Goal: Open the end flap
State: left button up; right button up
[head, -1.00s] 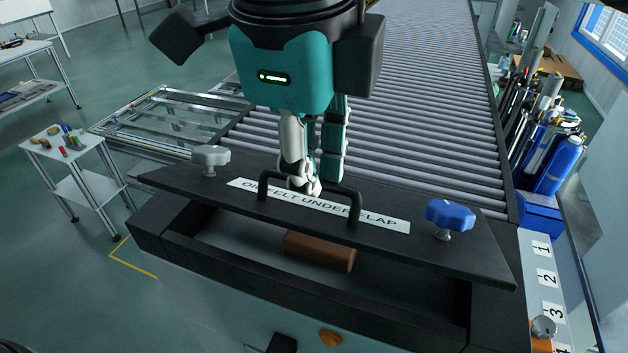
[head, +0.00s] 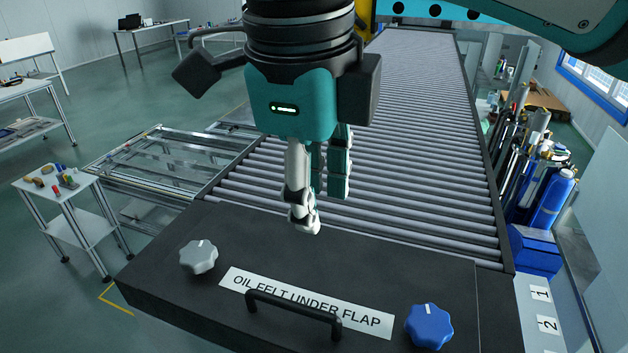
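The end flap (head: 400,262) is a dark panel labelled "OIL FELT UNDER FLAP" (head: 305,297). It looks flat and level with its frame, and no gap shows; its front edge is below the picture. A black bar handle (head: 292,308) is fixed on it, with a grey knob (head: 198,257) at left and a blue knob (head: 428,326) at right. My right gripper (head: 321,208) hangs with fingers down beyond the handle, apart from it and empty. Its fingers look spread. My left gripper is not in view.
A roller conveyor (head: 420,110) runs away behind the flap. A small white trolley (head: 62,188) with tools stands at left. Blue and grey cylinders (head: 550,200) stand at right, near numbered labels (head: 541,294).

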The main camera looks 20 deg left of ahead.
notch_tip(320, 180, up, 12)
jog(key=s, duration=0.2)
jog(key=shift+s, duration=0.3)
jog(key=shift+w+f, duration=0.15)
